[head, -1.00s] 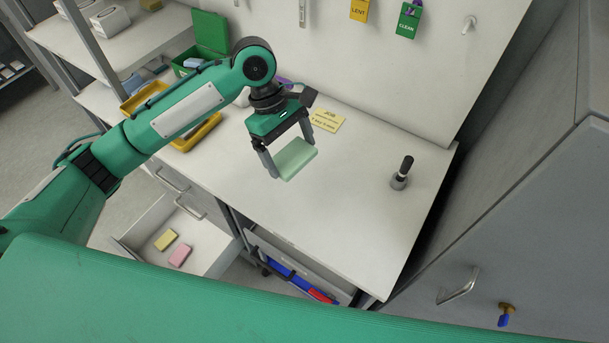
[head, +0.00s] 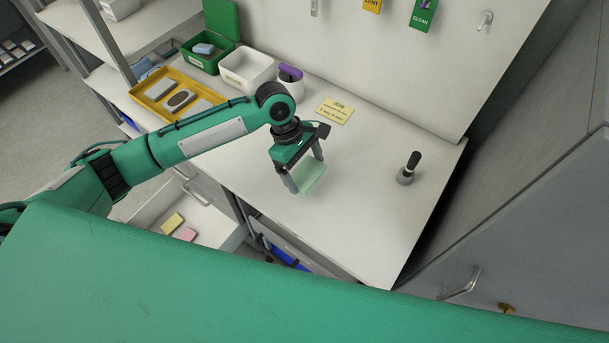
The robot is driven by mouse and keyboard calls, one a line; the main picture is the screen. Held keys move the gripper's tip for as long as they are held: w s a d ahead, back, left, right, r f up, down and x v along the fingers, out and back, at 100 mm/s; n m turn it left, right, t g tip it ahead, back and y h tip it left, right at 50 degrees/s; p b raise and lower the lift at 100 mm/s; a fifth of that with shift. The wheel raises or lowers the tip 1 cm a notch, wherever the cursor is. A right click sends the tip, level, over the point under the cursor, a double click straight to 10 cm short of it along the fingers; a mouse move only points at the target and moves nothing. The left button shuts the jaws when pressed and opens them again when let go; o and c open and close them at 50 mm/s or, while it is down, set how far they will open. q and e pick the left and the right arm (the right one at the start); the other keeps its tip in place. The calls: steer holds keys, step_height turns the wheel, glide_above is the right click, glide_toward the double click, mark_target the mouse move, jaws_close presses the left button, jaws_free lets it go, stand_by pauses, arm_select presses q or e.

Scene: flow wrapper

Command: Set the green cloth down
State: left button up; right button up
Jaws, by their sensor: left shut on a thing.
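The green cloth (head: 313,178) is a pale green folded piece over the white worktop. My left gripper (head: 305,176) is shut on it, with one finger on each side. The cloth is close to the worktop surface; I cannot tell whether it touches. The worktop (head: 356,235) is bare around it. My right gripper is not in view.
A yellow job card (head: 335,111) lies behind the gripper. A yellow tray (head: 147,88), a white bin (head: 247,65) and a green box (head: 224,24) stand at the back left. An open drawer (head: 220,232) holds yellow and pink cloths.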

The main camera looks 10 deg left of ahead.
mark_target(304, 178)
arm_select(q)
steer(key=shift+f, duration=0.3)
step_height(304, 178, down, 4)
steer(key=shift+r, duration=0.1)
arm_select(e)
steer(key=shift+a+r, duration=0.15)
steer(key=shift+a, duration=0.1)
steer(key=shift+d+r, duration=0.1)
arm_select(q)
steer(key=o, duration=0.7)
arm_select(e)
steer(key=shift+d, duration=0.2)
arm_select(q)
steer(key=b+v, duration=0.1)
steer(key=v, duration=1.1)
steer(key=shift+w, duration=0.1)
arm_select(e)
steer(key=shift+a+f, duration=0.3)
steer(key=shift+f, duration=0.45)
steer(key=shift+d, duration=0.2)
